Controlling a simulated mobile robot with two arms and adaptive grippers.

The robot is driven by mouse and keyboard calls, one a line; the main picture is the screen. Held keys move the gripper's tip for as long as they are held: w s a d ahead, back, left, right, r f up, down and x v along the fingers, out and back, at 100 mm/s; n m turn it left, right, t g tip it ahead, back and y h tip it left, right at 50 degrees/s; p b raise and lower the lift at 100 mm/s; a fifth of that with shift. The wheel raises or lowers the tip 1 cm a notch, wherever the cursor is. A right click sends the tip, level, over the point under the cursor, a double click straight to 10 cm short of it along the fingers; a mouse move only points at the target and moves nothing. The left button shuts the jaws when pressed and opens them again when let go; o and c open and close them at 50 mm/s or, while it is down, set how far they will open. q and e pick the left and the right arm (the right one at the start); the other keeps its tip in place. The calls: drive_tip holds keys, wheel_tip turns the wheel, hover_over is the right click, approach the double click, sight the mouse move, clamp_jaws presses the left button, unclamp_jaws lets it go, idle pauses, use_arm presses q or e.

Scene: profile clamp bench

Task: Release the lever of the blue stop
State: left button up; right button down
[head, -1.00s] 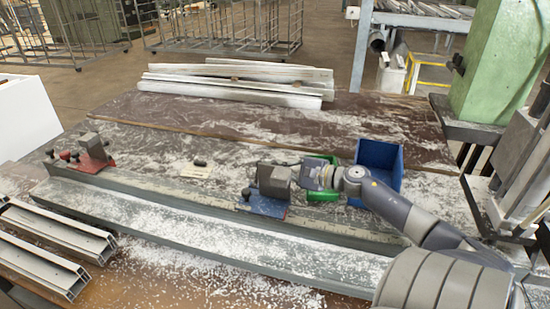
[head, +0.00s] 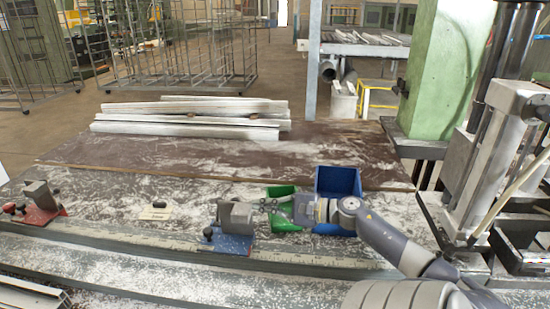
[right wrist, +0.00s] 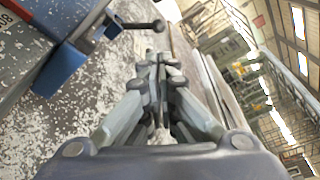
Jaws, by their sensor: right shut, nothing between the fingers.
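The blue stop (head: 232,243) sits on the long grey rail, with a grey block (head: 236,215) on top and a dark knob at its left side. In the right wrist view the blue stop (right wrist: 62,70) is at the left edge, and a dark lever with a ball end (right wrist: 157,26) sticks out to the right from it. My right gripper (head: 264,206) is just right of the grey block in the head view. Its fingers (right wrist: 160,62) are shut and empty, with the lever ball beyond their tips and apart in the picture. My left gripper is out of view.
A red stop (head: 38,215) stands farther left on the rail (head: 150,238). A green bin (head: 283,222) and a blue bin (head: 324,228) stand close behind my right gripper. Pale profiles (head: 190,112) lie at the back. A machine column stands at the right.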

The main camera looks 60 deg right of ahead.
drive_tip(key=shift+v, duration=1.8)
